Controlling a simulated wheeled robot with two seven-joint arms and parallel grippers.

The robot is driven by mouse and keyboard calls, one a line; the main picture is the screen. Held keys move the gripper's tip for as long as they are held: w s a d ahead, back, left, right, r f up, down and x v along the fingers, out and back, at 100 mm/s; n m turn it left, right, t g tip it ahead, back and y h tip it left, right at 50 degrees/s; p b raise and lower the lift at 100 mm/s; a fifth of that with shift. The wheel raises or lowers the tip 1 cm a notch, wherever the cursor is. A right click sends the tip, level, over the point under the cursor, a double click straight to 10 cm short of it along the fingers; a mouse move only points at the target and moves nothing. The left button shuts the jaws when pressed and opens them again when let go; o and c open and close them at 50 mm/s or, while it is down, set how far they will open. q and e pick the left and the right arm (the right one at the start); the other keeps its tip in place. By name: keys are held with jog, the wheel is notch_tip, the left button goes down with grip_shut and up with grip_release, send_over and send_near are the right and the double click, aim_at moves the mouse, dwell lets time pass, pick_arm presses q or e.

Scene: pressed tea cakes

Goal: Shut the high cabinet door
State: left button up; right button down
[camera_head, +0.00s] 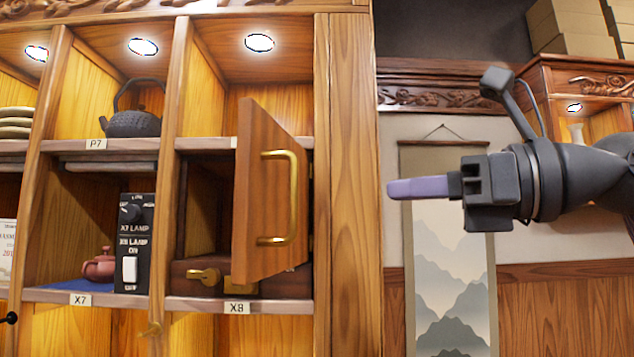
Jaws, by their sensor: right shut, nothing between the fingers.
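The cabinet door (265,190) is a small wooden door with a brass bar handle (292,198). It stands partly open over the compartment labelled X8 (237,307), hinged at its right side, with its free edge swung out toward me. A dark box with brass fittings (225,277) shows inside, partly hidden by the door. My right gripper (392,190) comes in from the right and points left, its fingers shut and empty. It is to the right of the door, apart from it. My left gripper is not in view.
A wooden post (345,180) stands between the door and my right gripper. The shelf to the left holds a black teapot (132,121), a clay teapot (100,266) and a lamp switch panel (133,243). A hanging scroll (450,290) is on the wall behind my gripper.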

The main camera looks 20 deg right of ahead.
aim_at(297, 199)
jog(key=p+x, duration=0.3)
jog(key=x, duration=0.6)
jog(key=shift+w+a, duration=0.15)
